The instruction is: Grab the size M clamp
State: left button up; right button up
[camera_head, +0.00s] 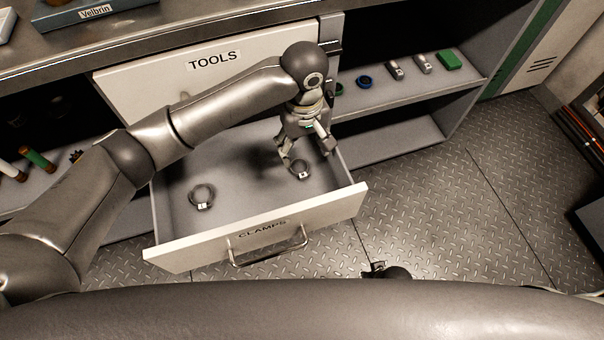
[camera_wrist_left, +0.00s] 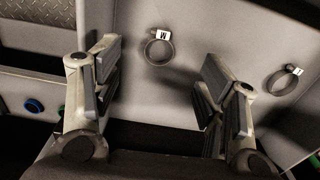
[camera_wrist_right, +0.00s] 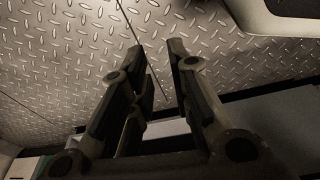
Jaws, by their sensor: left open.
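The size M clamp is a grey ring with a white tag reading M (camera_wrist_left: 158,50) in the left wrist view, lying flat on the drawer floor. In the head view this clamp (camera_head: 300,169) is near the drawer's right side. My left gripper (camera_head: 306,152) is open above it, its fingers pointing down. In the left wrist view the clamp shows in the gap between the fingers (camera_wrist_left: 160,75), apart from both. A second ring clamp (camera_head: 201,195) lies further left in the drawer; its tag is too small to read surely. My right gripper (camera_wrist_right: 155,60) is open and empty over the floor.
The open drawer labelled CLAMPS (camera_head: 180,258) has a front handle (camera_head: 270,252) and raised walls. A TOOLS drawer front (camera_head: 140,88) is behind my left arm. A shelf at right holds a green block (camera_head: 449,60) and other small parts. The drawer's middle is bare.

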pick_arm(q)
jog(key=b, duration=0.1)
send_over(302, 173)
notch_tip(302, 173, down, 5)
jog(key=shift+d+f, duration=0.15)
notch_tip(302, 173, down, 4)
jog(key=shift+r+b, duration=0.15)
jog(key=shift+b, duration=0.55)
jog(key=shift+f, duration=0.45)
pick_arm(e)
jog(key=w+r, duration=0.3)
jog(key=r, duration=0.6)
jog(key=shift+w+a+t, duration=0.2)
jog(key=shift+w+t, duration=0.1)
jog(key=shift+w, duration=0.05)
pick_arm(q)
jog(key=c, duration=0.9)
